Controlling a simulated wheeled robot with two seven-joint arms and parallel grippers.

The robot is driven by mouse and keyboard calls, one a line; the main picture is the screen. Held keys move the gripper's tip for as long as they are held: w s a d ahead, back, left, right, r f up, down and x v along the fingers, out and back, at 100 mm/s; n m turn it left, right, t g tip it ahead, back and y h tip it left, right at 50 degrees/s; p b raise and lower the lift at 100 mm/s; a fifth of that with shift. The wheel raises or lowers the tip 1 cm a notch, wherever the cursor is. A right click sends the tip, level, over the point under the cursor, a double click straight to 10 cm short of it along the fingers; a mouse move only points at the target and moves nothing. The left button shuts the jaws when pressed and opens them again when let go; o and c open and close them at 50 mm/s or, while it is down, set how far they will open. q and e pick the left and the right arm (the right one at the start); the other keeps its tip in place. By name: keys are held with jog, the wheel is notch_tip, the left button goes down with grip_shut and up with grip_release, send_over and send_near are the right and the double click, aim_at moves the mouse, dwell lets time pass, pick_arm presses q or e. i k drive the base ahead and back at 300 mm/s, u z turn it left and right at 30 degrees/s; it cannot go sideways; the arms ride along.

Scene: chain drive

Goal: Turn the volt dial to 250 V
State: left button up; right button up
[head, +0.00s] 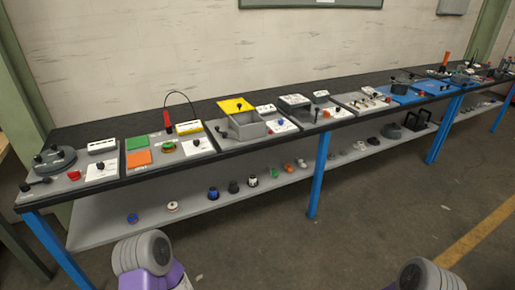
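Several small white panels with dark knobs stand along the long bench, and their lettering is too small to read. One such panel with a dark knob (101,166) is at the near left end. Another white panel with a small knob (196,143) is to its right, and a third panel with a knob (281,123) is farther along. I cannot tell which of these is the volt dial or where any pointer is set. Neither gripper shows; only rounded grey and purple parts of mine show at the bottom edge, well short of the bench.
The dark bench top (80,133) has blue legs (319,173) and a lower grey shelf (110,232) holding several small parts. A red probe with a black cable (167,121) and an open grey box (247,126) stand on it. Floor in front is clear.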

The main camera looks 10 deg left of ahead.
aim_at(196, 142)
jog(key=k, duration=0.3)
jog(key=z, duration=0.4)
jog(key=i, duration=1.7)
jog(key=u, duration=1)
